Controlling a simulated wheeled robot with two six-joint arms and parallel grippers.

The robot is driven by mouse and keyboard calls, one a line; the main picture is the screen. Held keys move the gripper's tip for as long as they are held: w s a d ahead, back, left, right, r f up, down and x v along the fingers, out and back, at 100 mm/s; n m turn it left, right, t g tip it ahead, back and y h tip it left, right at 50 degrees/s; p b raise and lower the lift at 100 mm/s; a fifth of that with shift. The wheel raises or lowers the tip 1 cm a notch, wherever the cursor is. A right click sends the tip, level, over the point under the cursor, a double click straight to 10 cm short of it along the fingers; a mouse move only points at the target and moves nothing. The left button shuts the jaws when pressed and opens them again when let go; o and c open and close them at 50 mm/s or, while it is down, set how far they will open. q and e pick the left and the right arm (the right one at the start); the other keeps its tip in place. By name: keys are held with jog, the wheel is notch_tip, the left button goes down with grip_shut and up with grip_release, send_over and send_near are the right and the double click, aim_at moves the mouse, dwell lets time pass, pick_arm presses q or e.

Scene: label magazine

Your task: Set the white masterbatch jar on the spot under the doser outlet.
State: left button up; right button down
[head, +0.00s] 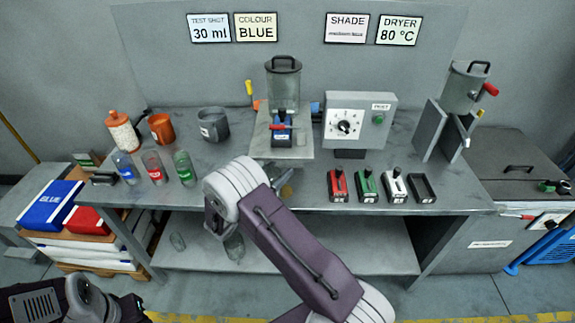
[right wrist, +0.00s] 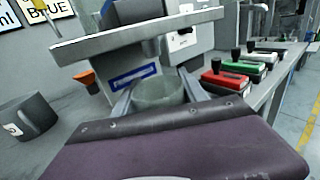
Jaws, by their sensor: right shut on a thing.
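My right gripper (right wrist: 158,98) is shut on a clear, greenish-grey jar (right wrist: 160,90), whose open rim shows between the two fingers in the right wrist view. Its label is hidden, so I cannot tell its colour. In the head view my right arm covers most of the gripper and jar. The doser (head: 284,80) has a clear hopper above a grey plate (head: 265,150). In the right wrist view the plate's edge (right wrist: 110,42) is above and beyond the jar. The spot under the outlet is hidden. My left gripper is not visible; only part of that arm shows.
Blue (head: 125,167), red (head: 154,168) and green (head: 184,168) labelled jars stand left on the bench. A grey pot (head: 213,124) is behind them. Red, green and white slide blocks (head: 366,186) line the right front. A dial box (head: 358,122) stands right of the doser.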

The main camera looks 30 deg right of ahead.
jog(key=shift+w+d, duration=0.35)
jog(key=shift+d, duration=0.25)
jog(key=x, duration=0.3)
jog(key=shift+w+d+f, duration=0.1)
jog(key=shift+d+f, duration=0.2)
jog(key=shift+f, duration=0.1)
jog(key=c, duration=0.6)
grip_release()
